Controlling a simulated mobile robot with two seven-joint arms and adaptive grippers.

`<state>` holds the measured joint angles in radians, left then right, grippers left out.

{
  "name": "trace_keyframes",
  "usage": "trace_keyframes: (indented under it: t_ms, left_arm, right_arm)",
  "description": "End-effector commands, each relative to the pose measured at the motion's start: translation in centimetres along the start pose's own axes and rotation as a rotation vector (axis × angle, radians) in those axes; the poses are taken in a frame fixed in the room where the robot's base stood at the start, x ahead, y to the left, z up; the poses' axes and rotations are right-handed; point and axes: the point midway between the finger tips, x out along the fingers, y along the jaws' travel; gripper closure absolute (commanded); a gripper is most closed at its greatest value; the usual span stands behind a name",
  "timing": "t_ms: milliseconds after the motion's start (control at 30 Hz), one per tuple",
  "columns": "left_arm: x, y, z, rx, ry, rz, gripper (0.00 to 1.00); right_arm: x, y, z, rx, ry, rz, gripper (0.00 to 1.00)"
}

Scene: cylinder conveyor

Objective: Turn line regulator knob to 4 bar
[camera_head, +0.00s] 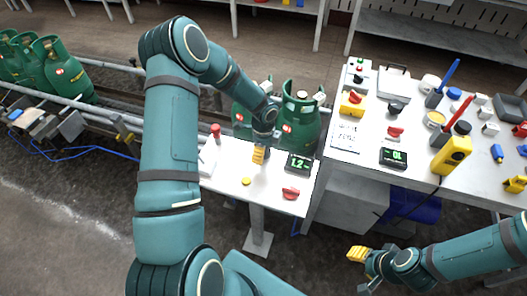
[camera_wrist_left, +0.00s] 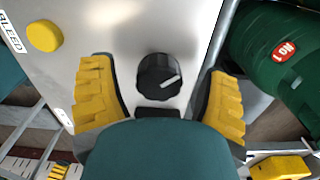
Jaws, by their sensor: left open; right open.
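A round black knob (camera_wrist_left: 158,77) with a white pointer line is on a grey panel in the left wrist view. Its pointer aims to the right and slightly up. My left gripper (camera_wrist_left: 160,106) is open, with one yellow-padded finger on each side of the knob and gaps between. In the head view my left gripper (camera_head: 260,155) is over the small white panel (camera_head: 225,177) and hides the knob. A black display (camera_head: 298,163) on that panel shows green digits that look like 1.2. My right gripper (camera_head: 358,254) is open and empty, low and right of the panel.
A yellow button (camera_wrist_left: 44,36) beside a BLEED label sits near the knob. Green gas cylinders (camera_head: 300,120) stand behind the panel. A white table (camera_head: 352,163) at right carries several devices and tools.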

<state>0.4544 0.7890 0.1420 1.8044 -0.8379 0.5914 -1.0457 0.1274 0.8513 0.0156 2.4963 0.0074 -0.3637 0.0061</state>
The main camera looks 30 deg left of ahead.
Motion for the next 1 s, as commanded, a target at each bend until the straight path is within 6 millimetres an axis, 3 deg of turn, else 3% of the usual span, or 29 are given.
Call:
trace_keyframes:
  t_ms: [333, 367, 533, 1000]
  left_arm:
    - [0.33, 0.00, 0.02, -0.001, 0.000, 0.000, 0.24]
    - [0.33, -0.01, 0.02, -0.001, 0.000, 0.000, 0.30]
    - [0.32, 0.00, 0.01, -0.001, 0.000, 0.000, 0.90]
    - [0.41, 0.04, -0.05, -0.050, 0.000, 0.000, 0.92]
  right_arm:
    - [0.02, 0.01, 0.02, 0.000, -0.001, 0.000, 0.53]
    - [0.02, 0.01, 0.02, 0.000, -0.001, 0.000, 0.53]
    - [0.03, 0.01, 0.01, 0.000, 0.000, 0.000, 0.53]
    - [0.36, 0.13, 0.13, -0.001, -0.002, 0.000, 0.53]
